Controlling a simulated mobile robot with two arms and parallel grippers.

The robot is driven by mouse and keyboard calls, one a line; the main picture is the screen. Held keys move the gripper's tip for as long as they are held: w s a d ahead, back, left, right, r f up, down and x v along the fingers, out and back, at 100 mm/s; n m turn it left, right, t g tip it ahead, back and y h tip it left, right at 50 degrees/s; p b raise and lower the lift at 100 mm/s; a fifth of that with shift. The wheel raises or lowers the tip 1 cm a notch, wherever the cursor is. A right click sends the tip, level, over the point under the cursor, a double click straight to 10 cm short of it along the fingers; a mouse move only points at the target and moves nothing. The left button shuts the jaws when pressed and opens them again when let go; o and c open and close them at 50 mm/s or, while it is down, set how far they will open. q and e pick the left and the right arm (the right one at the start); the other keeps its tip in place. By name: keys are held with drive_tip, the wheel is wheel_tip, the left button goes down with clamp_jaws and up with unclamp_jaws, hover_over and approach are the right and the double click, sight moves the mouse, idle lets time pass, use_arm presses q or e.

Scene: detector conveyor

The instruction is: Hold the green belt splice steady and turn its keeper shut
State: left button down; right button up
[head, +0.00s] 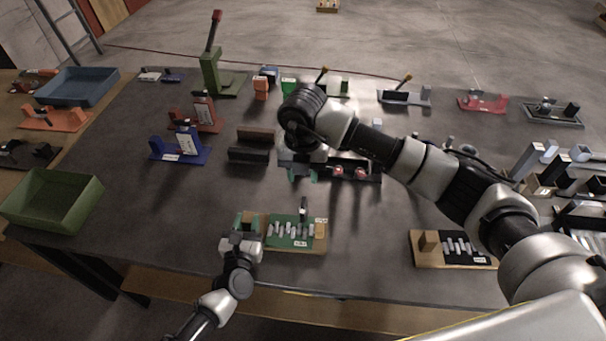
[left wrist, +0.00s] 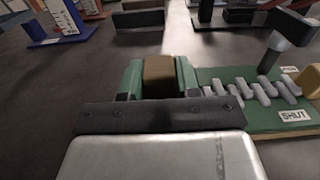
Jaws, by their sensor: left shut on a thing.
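The green belt splice (head: 290,241) lies on a wooden base at the table's front edge, with rows of grey lacing; it also shows in the left wrist view (left wrist: 245,118). Its black keeper (head: 304,207) stands up at the far right of the splice, beside the far label and away from the SHUT label; the keeper also shows in the left wrist view (left wrist: 290,38). My left gripper (head: 246,225) is shut on the brown block (left wrist: 159,77) at the splice's left end, one green finger on each side. My right gripper (head: 298,174) is open and empty behind the splice.
A black splice (head: 461,247) on a wooden base lies to the right. A dark tray with red parts (head: 362,172) stands just right of my right gripper. Dark blocks (head: 249,154) lie behind. A green bin (head: 52,198) is at the left. The tabletop left of the splice is clear.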

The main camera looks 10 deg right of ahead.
use_arm(q)
drive_tip(key=c, duration=0.7)
unclamp_jaws()
drive_tip(key=shift+c, duration=0.2)
drive_tip(key=shift+s, duration=0.1)
